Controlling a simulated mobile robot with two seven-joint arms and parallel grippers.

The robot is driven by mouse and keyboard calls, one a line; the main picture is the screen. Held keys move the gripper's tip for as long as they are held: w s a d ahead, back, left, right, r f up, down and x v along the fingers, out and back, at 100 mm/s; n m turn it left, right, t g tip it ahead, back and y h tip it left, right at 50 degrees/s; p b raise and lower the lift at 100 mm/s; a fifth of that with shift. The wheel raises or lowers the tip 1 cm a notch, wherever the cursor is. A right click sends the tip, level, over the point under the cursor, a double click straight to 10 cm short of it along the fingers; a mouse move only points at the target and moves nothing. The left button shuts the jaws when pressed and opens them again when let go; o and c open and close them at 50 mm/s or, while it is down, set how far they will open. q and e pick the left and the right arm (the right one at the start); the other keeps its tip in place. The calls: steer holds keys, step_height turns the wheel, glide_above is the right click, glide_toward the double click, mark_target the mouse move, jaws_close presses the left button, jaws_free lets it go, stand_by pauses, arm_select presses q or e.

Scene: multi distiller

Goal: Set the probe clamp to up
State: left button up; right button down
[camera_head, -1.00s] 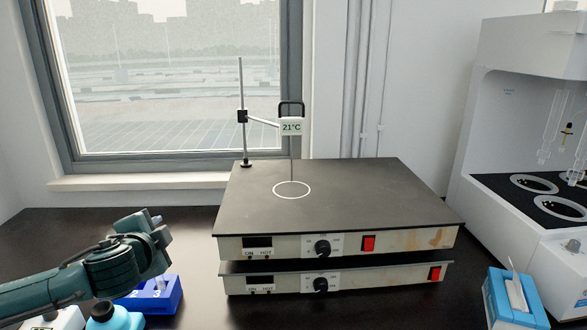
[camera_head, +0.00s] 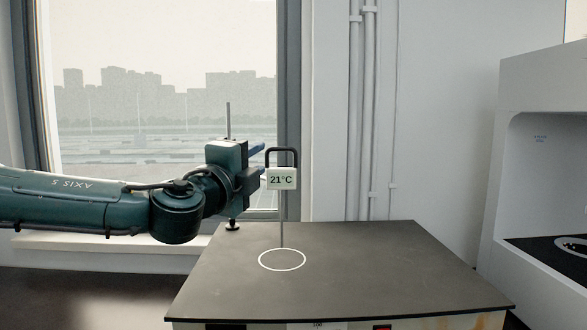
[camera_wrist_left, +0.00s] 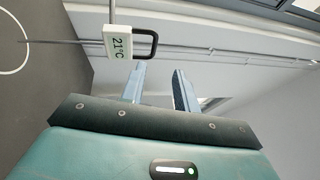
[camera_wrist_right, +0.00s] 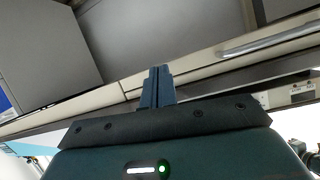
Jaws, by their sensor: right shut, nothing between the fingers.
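The temperature probe (camera_head: 282,178) reads 21°C and has a black loop handle on top. Its thin rod hangs down to the white ring on the black hot plate (camera_head: 340,275). My left gripper (camera_head: 262,160) is beside the handle, on its left, with fingers pointing at it. In the left wrist view the fingers (camera_wrist_left: 158,82) are apart with nothing between them, and the probe (camera_wrist_left: 118,41) with its handle is just beyond the fingertips. The clamp and most of the stand rod (camera_head: 228,118) are hidden behind my left gripper. My right gripper (camera_wrist_right: 158,72) is shut and empty, seen only in its wrist view.
A white cabinet-like apparatus (camera_head: 540,150) stands at the right. A window (camera_head: 150,100) is behind the plate. The plate's top is clear apart from the probe and stand.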

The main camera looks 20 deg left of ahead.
mark_target(280, 150)
arm_select(q)
steer(key=w, duration=0.4)
steer(key=w+p, duration=0.1)
steer(key=w, duration=0.4)
steer(key=w+r+p, duration=0.1)
steer(key=w, duration=0.3)
steer(key=shift+w+a, duration=0.25)
steer(key=shift+a, duration=0.05)
jaws_close()
steer(key=shift+r, duration=0.1)
